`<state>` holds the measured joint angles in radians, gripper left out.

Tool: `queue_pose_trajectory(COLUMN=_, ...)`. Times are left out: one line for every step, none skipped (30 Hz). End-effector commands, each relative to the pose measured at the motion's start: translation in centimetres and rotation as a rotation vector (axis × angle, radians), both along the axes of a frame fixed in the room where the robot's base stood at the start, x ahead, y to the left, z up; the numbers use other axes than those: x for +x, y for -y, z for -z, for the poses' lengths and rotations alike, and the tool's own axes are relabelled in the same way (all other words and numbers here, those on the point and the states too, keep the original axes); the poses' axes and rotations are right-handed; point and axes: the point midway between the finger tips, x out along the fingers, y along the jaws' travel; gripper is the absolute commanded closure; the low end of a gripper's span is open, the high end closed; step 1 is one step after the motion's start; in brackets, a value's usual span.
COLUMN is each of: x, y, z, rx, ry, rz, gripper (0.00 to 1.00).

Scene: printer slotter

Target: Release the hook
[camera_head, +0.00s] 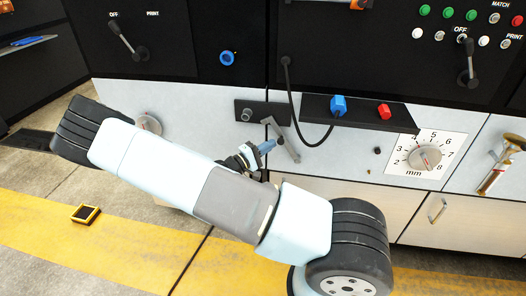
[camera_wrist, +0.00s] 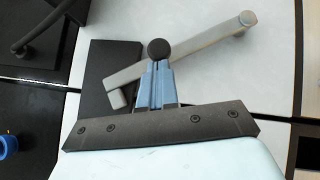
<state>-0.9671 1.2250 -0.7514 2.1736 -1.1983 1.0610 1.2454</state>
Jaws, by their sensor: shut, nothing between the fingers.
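The likely hook is a grey metal lever (camera_head: 285,138) at a black plate (camera_head: 258,109) on the light front panel, slanting down to the right. In the wrist view, the lever (camera_wrist: 205,46) runs from the black plate (camera_wrist: 104,62) up to a rounded end at upper right. My gripper (camera_head: 267,146) is shut and empty, its blue fingers overlapping the lever in the head view. In the wrist view, my gripper (camera_wrist: 158,62) covers the lever's middle. A dark round shape (camera_wrist: 158,48) shows at the fingertips; I cannot tell whether they touch the lever.
A black cable (camera_head: 300,120) hangs close to the lever. A dial (camera_head: 426,157) sits farther right. My arm hides part of the lower panel.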

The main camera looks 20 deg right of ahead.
Motion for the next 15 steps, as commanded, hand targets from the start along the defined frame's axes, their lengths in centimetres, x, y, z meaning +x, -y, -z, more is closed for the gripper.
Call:
queue_pose_trajectory(x=-0.13, y=0.21, z=-0.29, rx=0.017, ry=0.010, rz=0.001, gripper=1.00)
queue_pose_trajectory(x=-0.20, y=0.31, z=-0.41, rx=0.027, ry=0.018, rz=0.002, gripper=1.00)
queue_pose_trajectory(x=-0.29, y=0.43, z=-0.54, rx=0.038, ry=0.023, rz=0.001, gripper=1.00)
queue_pose_trajectory(x=-0.33, y=0.52, z=-0.60, rx=0.046, ry=0.027, rz=0.001, gripper=1.00)
queue_pose_trajectory(x=-0.37, y=0.59, z=-0.67, rx=0.052, ry=0.031, rz=0.001, gripper=1.00)
queue_pose_trajectory(x=-0.41, y=0.67, z=-0.75, rx=0.059, ry=0.036, rz=0.001, gripper=1.00)
queue_pose_trajectory(x=-0.44, y=0.71, z=-0.82, rx=0.063, ry=0.039, rz=0.001, gripper=1.00)
queue_pose_trajectory(x=-0.46, y=0.76, z=-0.87, rx=0.068, ry=0.042, rz=0.001, gripper=1.00)
queue_pose_trajectory(x=-0.48, y=0.82, z=-0.91, rx=0.071, ry=0.044, rz=0.001, gripper=1.00)
queue_pose_trajectory(x=-0.50, y=0.86, z=-0.95, rx=0.074, ry=0.046, rz=0.001, gripper=1.00)
queue_pose_trajectory(x=-0.52, y=0.89, z=-0.97, rx=0.076, ry=0.048, rz=0.002, gripper=1.00)
queue_pose_trajectory(x=-0.53, y=0.94, z=-0.99, rx=0.077, ry=0.048, rz=0.002, gripper=1.00)
queue_pose_trajectory(x=-0.54, y=0.98, z=-1.01, rx=0.078, ry=0.048, rz=0.002, gripper=1.00)
queue_pose_trajectory(x=-0.55, y=1.01, z=-1.02, rx=0.078, ry=0.049, rz=0.003, gripper=1.00)
queue_pose_trajectory(x=-0.57, y=1.04, z=-1.03, rx=0.078, ry=0.050, rz=0.004, gripper=1.00)
